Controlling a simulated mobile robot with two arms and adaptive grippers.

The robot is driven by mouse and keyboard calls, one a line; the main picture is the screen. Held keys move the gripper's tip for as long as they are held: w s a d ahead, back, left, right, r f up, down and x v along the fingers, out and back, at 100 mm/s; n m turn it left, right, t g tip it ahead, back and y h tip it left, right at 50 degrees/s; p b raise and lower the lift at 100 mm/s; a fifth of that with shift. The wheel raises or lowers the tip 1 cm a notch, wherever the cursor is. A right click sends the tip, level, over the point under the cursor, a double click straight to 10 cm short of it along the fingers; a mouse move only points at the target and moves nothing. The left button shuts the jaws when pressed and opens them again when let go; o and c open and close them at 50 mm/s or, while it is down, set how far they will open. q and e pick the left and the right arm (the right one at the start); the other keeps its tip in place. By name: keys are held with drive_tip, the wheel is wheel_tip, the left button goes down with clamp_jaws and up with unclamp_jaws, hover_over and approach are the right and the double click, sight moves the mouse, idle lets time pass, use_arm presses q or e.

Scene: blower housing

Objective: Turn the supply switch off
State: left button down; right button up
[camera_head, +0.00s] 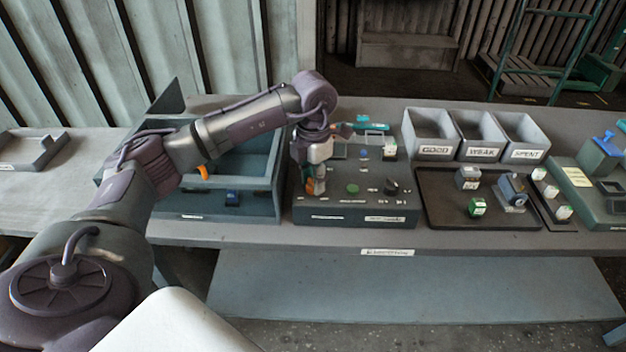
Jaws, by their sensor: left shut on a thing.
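A dark grey control box (340,213) stands near the front edge of the bench, with several controls on its sloped top. My left gripper (316,186) points down at the left part of this top. It is shut on a small control there, which appears to be the supply switch; the fingers mostly hide it, so its position cannot be told. Orange shows at the fingertips. A green button (352,188) and a black knob (391,187) sit to the right of the gripper. The labels are too small to read. My right gripper is not in view.
A blue-grey open box (262,206) stands just left of the control box. To the right are a dark tray (440,213) with small blocks and bins marked GOOD (435,150), WEAK (483,153) and SPENT (525,154). My left arm crosses above the blue-grey box.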

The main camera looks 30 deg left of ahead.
use_arm(q)
drive_tip(key=shift+r+n, duration=0.15)
drive_tip(key=shift+n, duration=0.45)
drive_tip(key=c, duration=0.8)
unclamp_jaws()
wheel_tip(320, 180, up, 12)
drive_tip(key=shift+f, duration=0.1)
